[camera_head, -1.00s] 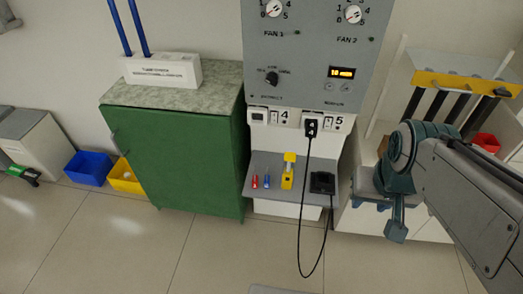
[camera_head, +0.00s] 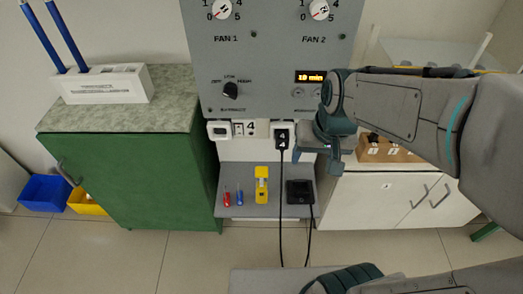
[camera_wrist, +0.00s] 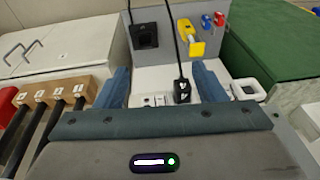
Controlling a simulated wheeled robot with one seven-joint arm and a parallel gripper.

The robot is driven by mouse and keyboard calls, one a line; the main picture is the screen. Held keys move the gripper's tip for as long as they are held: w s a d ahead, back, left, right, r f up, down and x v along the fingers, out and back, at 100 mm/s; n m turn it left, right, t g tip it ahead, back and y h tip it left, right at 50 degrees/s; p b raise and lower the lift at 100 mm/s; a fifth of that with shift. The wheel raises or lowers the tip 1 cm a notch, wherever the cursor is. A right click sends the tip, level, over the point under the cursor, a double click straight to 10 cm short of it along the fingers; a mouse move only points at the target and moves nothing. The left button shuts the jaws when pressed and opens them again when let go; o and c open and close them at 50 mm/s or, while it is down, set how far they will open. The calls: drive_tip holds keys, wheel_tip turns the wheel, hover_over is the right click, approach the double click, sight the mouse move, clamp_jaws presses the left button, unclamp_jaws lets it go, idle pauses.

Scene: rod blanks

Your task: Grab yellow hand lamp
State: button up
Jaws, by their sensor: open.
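The yellow hand lamp (camera_head: 261,186) stands on the grey shelf (camera_head: 240,211) below the control panel, between a blue item and a black charger-like base. In the wrist view the yellow lamp (camera_wrist: 189,37) shows at the top, right of the black base. My gripper (camera_head: 318,165) is open and empty, above and to the right of the lamp, in front of the panel's lower right corner. In the wrist view its two blue fingers (camera_wrist: 162,85) stand apart, with a black plug between them in the picture, and the lamp lies beyond them.
A red item (camera_head: 227,198) and a blue item (camera_head: 240,198) stand left of the lamp. The black base (camera_head: 300,192) is on its right. A black cable hangs from the plug (camera_head: 282,136) past the shelf front. A green cabinet (camera_head: 130,165) stands left, a white cabinet (camera_head: 370,200) right.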

drive_tip(key=b, duration=0.2)
approach(261, 171)
drive_tip(key=shift+h, duration=0.4)
drive_tip(key=f, duration=0.4)
drive_tip(key=w+f+b, duration=0.1)
drive_tip(key=f, duration=0.3)
drive_tip(key=w+f+b, duration=0.1)
drive_tip(key=f, duration=0.3)
drive_tip(key=shift+w+a+f, duration=0.1)
drive_tip(key=shift+a+f, duration=0.1)
drive_tip(key=shift+a, duration=0.1)
clamp_jaws()
